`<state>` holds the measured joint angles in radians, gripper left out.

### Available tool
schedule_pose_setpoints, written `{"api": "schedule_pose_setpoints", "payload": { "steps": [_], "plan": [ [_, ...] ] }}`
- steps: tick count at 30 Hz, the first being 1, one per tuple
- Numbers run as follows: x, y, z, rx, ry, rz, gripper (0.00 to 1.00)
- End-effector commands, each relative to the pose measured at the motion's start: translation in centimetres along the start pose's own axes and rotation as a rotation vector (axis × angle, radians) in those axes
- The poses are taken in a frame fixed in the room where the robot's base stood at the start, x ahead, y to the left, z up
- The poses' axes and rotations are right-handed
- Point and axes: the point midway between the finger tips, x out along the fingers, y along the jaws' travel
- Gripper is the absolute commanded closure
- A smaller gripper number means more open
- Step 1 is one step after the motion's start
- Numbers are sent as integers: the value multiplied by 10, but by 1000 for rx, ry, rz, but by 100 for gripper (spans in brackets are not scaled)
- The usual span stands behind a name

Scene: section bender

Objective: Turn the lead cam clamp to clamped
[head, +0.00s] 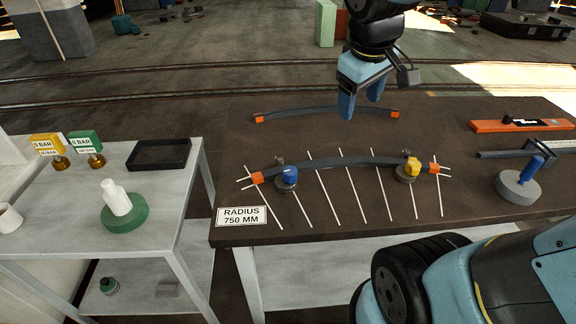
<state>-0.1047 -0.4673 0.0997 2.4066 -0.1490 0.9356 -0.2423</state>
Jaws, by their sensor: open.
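A curved dark bar (345,162) with orange ends lies across several white lines on the brown bench. A round clamp with a blue top (287,176) sits by its left part. A round clamp with a yellow top (411,168) sits by its right part. No label shows which one is the lead cam clamp, and I cannot tell the setting of either. My gripper (361,106) is open and empty, pointing down above the back of the bench. It is behind the curved bar in the picture and apart from both clamps.
A second curved bar (290,112) lies behind, below my gripper. A "RADIUS 750 MM" sign (241,216) is at the front left. A grey disc with a blue handle (518,188) and an orange bar (525,127) are at right. A pale side table (75,215) stands left.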

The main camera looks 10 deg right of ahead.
Motion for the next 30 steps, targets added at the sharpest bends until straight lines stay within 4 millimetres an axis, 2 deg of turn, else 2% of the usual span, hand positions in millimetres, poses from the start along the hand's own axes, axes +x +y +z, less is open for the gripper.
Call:
{"api": "schedule_pose_setpoints", "payload": {
  "steps": [1, 8, 18, 24, 30],
  "plan": [
    [8, -5, -11, -77, -31, -1, 31],
    [43, -31, -55, -442, -148, -3, 31],
    [104, -90, -110, -981, -287, -43, 31],
    [132, -123, -129, -1216, -335, -70, 31],
    [145, -138, -136, -1317, -353, -83, 31]
  ]
}}
